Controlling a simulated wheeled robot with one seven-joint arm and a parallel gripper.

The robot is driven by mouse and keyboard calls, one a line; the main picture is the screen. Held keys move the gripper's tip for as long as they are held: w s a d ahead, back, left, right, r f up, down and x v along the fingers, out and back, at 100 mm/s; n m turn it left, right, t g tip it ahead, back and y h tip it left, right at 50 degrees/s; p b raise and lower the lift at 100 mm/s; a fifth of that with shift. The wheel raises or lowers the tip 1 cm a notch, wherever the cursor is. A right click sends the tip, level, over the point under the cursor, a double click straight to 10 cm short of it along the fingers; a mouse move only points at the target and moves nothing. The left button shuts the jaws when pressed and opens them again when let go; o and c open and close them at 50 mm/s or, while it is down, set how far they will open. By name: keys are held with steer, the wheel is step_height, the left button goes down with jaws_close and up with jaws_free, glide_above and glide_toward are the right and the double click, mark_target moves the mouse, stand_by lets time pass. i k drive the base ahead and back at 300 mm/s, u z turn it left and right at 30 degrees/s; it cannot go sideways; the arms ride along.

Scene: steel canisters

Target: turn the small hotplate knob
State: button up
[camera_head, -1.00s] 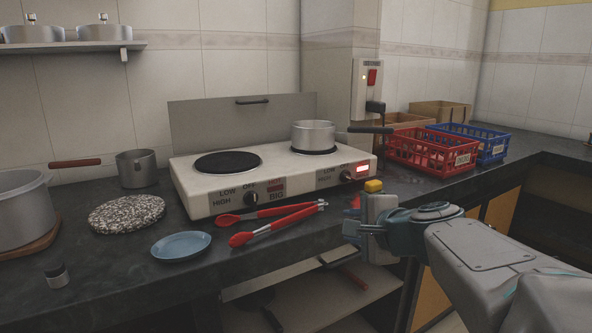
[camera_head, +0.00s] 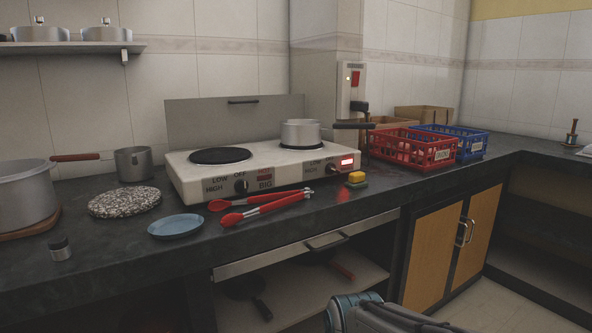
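The white two-plate hotplate (camera_head: 205,186) stands on the dark counter. The small hotplate knob (camera_head: 330,168) is a dark knob at the right of its front face, beside a lit red indicator (camera_head: 347,162). A second dark knob (camera_head: 241,186), by the "BIG" label, sits at the left of the front face. A steel saucepan (camera_head: 300,134) rests on the small right plate, its dark handle pointing right. The large left plate (camera_head: 220,156) is bare. My gripper is out of view; only part of my arm shows at the bottom edge.
Red-handled tongs (camera_head: 262,207) lie before the hotplate. A yellow and green sponge (camera_head: 356,179) sits right of it. A blue plate (camera_head: 176,226) and a speckled round board (camera_head: 124,202) lie left. A red crate (camera_head: 405,150) and blue crate (camera_head: 470,141) stand right. A drawer (camera_head: 300,246) is below.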

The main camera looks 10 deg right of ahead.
mark_target(331, 168)
steer(key=k, duration=1.2)
steer(key=z, duration=0.65)
steer(key=i, duration=1.85)
steer(key=u, duration=0.7)
